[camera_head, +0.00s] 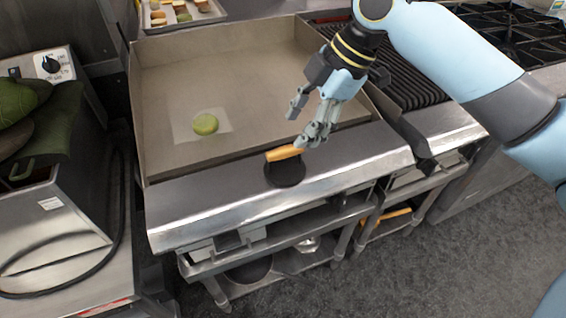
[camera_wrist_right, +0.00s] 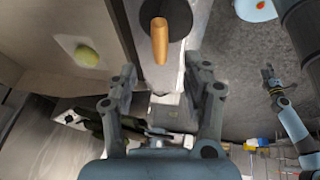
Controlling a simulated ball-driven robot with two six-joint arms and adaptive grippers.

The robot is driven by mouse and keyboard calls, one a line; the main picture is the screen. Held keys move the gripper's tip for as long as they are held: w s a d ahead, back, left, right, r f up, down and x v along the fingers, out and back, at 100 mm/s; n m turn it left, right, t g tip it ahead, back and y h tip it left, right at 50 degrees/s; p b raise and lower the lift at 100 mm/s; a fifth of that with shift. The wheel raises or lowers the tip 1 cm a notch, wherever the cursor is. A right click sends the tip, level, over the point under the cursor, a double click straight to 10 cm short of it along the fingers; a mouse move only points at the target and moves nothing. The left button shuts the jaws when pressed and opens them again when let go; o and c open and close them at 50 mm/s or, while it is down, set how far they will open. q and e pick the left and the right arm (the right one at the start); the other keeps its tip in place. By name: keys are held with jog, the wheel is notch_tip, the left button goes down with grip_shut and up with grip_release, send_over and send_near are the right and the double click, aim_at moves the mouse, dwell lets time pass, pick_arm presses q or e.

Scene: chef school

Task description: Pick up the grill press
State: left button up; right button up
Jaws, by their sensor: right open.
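The grill press (camera_head: 285,174) is a round black plate with an orange-brown wooden handle on top. It rests on the steel front ledge of the flat griddle in the head view. My right gripper (camera_head: 307,121) is open and empty, above and just right of the handle, with its fingers partly overlapping the handle's right end. In the right wrist view, the press (camera_wrist_right: 178,20) shows at the top, beyond the open fingertips (camera_wrist_right: 162,78), its handle pointing down between them. My left gripper (camera_wrist_right: 268,72) seems to show small at the right of that view; its jaws are unclear.
The griddle (camera_head: 255,65) has raised side walls and holds a round green item (camera_head: 205,124) on a pale square. A ridged grill (camera_head: 405,85) stands to its right. A tray of food (camera_head: 180,18) is behind. Green pods and a steel appliance (camera_head: 60,215) stand left.

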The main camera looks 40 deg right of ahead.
aim_at(287, 148)
jog(key=x, duration=0.8)
jog(key=shift+d+f+p, duration=0.1)
jog(key=shift+f+p, duration=0.05)
jog(key=shift+p, duration=0.25)
jog(key=shift+c, duration=0.4)
grip_shut()
